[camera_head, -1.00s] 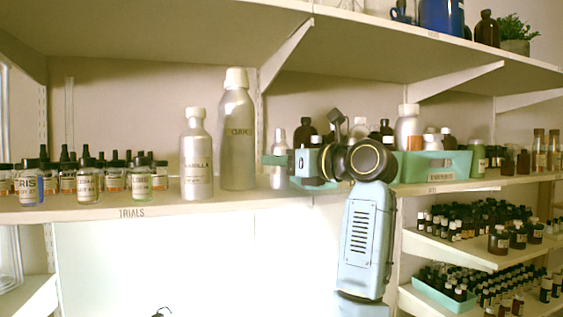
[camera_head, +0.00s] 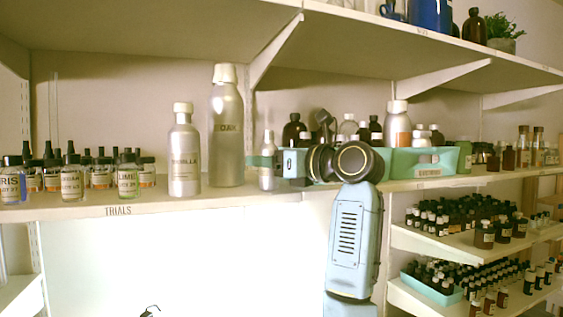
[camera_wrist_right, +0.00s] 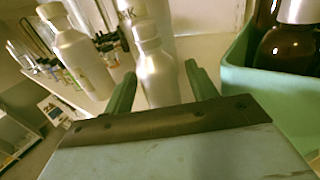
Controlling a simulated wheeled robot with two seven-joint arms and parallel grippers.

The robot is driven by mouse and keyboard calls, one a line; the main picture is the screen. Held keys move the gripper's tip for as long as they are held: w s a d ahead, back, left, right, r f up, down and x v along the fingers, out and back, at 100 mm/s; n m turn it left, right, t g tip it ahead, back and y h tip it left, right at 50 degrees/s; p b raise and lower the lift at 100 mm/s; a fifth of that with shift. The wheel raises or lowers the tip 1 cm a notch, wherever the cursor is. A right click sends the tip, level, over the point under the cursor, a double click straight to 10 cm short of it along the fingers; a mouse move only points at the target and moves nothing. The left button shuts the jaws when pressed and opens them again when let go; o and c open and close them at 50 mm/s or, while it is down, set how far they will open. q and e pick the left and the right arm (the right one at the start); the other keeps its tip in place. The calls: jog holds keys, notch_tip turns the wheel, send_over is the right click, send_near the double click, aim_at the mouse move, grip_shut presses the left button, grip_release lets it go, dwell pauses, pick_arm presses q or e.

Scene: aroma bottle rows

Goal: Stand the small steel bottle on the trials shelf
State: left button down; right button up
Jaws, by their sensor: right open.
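The small steel bottle (camera_head: 267,178) stands upright on the shelf, right of the tall steel bottle marked OAK. In the right wrist view the small steel bottle (camera_wrist_right: 157,75) is between the two green fingers; its base is hidden behind the gripper body. My right gripper (camera_head: 263,162) is open around it in the head view, reaching in from the right. In the wrist view the right gripper (camera_wrist_right: 162,92) shows a gap beside the bottle. The trials shelf (camera_head: 75,212) carries the TRIALS label on its left front edge.
The vanilla steel bottle (camera_head: 184,160) and the OAK bottle (camera_head: 227,140) stand left of the small bottle. Several labelled vials (camera_head: 72,180) fill the shelf's left end. A green tray (camera_head: 425,162) of bottles stands right. Bare shelf shows in front of the vials and steel bottles.

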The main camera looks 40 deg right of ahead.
jog(key=b+v, duration=0.4)
jog(key=v, duration=0.8)
